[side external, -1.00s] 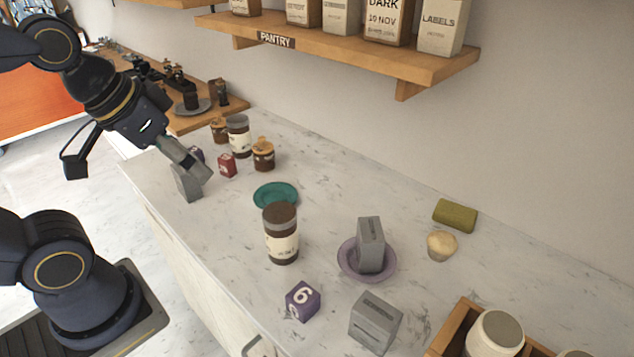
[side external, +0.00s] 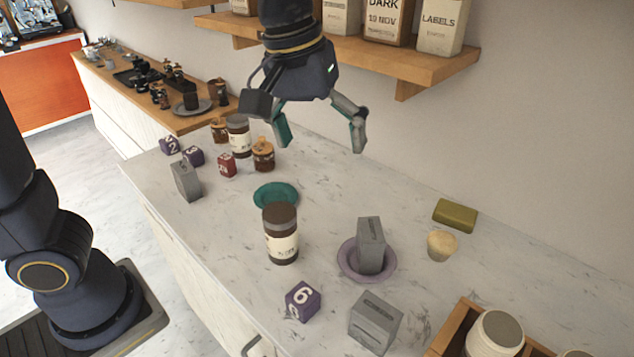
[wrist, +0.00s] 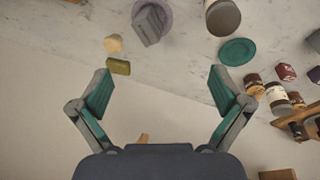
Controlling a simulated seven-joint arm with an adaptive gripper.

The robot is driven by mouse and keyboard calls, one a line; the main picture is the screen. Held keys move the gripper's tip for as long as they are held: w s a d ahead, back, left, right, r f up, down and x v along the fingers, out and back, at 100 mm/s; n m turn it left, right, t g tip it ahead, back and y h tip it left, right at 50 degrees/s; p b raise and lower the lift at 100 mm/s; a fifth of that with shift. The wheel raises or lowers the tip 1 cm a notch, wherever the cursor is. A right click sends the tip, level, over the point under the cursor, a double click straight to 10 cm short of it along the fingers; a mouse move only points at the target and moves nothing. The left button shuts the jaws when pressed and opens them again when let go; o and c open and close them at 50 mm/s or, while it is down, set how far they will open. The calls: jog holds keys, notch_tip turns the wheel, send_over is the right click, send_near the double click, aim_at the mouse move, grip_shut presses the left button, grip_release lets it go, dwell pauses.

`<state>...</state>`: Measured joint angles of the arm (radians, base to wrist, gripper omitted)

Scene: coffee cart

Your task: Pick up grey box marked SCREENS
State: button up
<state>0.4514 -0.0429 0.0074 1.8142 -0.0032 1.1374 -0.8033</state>
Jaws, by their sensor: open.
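Three grey boxes show in the side view. One grey box (side external: 371,245) stands upright in a purple saucer (side external: 347,270). Another grey box (side external: 376,322) lies on the counter near the front. A third grey box (side external: 186,181) stands at the counter's left. Their lettering is too small to read, so I cannot tell which is marked SCREENS. My gripper (side external: 322,140) is open and empty, above the back of the counter near the wall. In the wrist view, the grey box in the saucer (wrist: 149,24) lies beyond my open gripper (wrist: 163,85).
A dark-lidded jar (side external: 281,235) stands mid-counter before a teal plate (side external: 290,190). A purple number block (side external: 303,302), a green sponge (side external: 455,215) and a muffin-like item (side external: 442,245) sit nearby. A wooden crate (side external: 452,335) is at the front right. The pantry shelf (side external: 400,66) overhangs the back.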

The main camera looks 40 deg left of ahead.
jog(key=d+f+m+g, duration=0.2)
jog(key=d+f, duration=0.3)
jog(key=d, duration=0.5)
jog(key=m+y, duration=0.1)
send_near(377, 311)
notch_tip(377, 311, down, 9)
jog(key=shift+w+d+r, duration=0.1)
jog(key=shift+w+r, duration=0.05)
jog(key=shift+w+f, duration=0.1)
jog(key=shift+f, duration=2.7)
jog(key=shift+c, duration=0.4)
jog(key=c, duration=1.1)
